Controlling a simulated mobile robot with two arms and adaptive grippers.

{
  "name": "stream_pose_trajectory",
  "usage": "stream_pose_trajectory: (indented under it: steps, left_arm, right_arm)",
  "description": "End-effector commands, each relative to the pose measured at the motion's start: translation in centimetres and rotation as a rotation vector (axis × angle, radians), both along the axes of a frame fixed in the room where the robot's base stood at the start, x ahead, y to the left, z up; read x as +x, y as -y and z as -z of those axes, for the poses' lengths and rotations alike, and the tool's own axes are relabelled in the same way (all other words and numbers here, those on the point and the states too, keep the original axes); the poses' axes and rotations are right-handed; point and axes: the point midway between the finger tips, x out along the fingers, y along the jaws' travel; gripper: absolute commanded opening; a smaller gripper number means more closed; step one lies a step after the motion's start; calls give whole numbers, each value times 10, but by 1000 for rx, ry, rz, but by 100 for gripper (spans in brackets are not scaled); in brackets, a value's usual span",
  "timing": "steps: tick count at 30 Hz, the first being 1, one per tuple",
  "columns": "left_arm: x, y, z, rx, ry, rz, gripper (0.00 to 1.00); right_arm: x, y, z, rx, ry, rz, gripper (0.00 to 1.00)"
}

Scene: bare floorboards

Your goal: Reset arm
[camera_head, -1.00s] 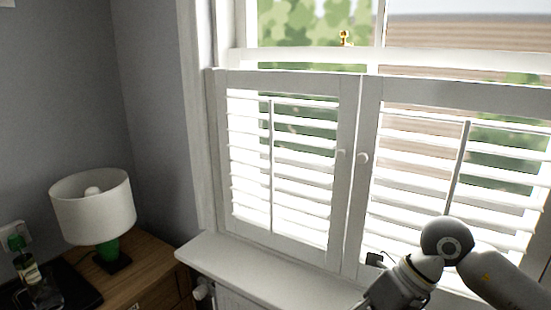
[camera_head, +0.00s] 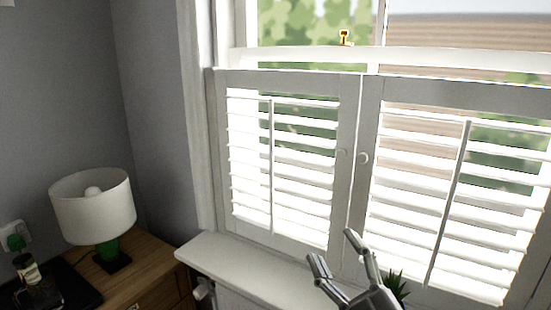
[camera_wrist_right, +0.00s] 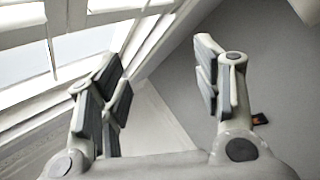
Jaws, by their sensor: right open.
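My right gripper (camera_head: 335,252) is at the bottom of the head view, in front of the shutters and over the right part of the window sill. Its two fingers point up and stand apart, with nothing between them. The right wrist view also shows the open, empty fingers (camera_wrist_right: 160,88), with the sill and grey wall beyond them. My left gripper is not in view.
White shutters (camera_head: 348,190) stand closed across the window behind the gripper. A white sill (camera_head: 225,258) runs below them. A small green plant (camera_head: 397,284) is just right of the gripper. A lamp (camera_head: 92,207) and bottle (camera_head: 33,280) stand at left.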

Motion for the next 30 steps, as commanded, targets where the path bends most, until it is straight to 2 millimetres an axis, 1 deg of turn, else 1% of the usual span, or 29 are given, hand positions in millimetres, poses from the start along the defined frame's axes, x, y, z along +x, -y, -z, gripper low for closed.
stream_pose_trajectory:
  steps: [1, 2, 3, 4, 5, 6, 8, 9, 11, 12, 14, 15, 17, 18, 20, 21, 25, 26, 27, 30]
  left_arm:
    - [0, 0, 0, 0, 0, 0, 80]
    - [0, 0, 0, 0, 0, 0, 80]
    - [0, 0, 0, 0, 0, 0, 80]
    - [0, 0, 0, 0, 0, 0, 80]
    - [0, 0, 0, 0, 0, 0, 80]
    - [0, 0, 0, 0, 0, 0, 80]
    - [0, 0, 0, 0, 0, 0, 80]
    - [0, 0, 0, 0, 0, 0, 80]
    - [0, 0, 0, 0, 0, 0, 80]
    - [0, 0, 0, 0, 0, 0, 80]
    - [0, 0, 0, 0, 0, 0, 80]
    - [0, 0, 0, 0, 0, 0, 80]
    - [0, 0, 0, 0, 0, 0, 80]
    - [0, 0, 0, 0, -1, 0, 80]
    - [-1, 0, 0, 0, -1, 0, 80]
    - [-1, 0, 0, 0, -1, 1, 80]
    - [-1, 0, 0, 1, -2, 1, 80]
    - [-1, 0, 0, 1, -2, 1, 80]
    - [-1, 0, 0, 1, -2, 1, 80]
    - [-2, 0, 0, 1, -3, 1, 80]
  right_arm:
    - [4, 16, 23, 56, -109, 65, 59]
    - [6, 26, 38, 83, -175, 103, 59]
    - [6, 39, 59, 118, -263, 153, 59]
    - [5, 47, 75, 141, -331, 189, 59]
    - [3, 56, 92, 163, -402, 224, 59]
    - [-3, 66, 116, 189, -497, 268, 59]
    - [-15, 79, 153, 222, -642, 331, 59]
    - [-27, 86, 177, 242, -743, 368, 59]
    - [-49, 95, 213, 263, -892, 420, 59]
    - [-65, 99, 234, 275, -989, 449, 59]
    - [-91, 103, 263, 285, -1125, 486, 59]
    - [-109, 104, 279, 290, -1209, 505, 59]
    - [-134, 105, 298, 292, -1323, 527, 59]
    - [-151, 104, 310, 293, -1395, 539, 59]
    - [-176, 103, 324, 294, -1495, 554, 59]
    - [-192, 102, 331, 290, -1558, 559, 59]
    - [-245, 97, 350, 282, -1754, 572, 59]
    - [-249, 96, 356, 277, -1778, 573, 59]
    - [-242, 96, 367, 274, -1772, 573, 59]
    - [-236, 95, 393, 270, -1778, 577, 59]
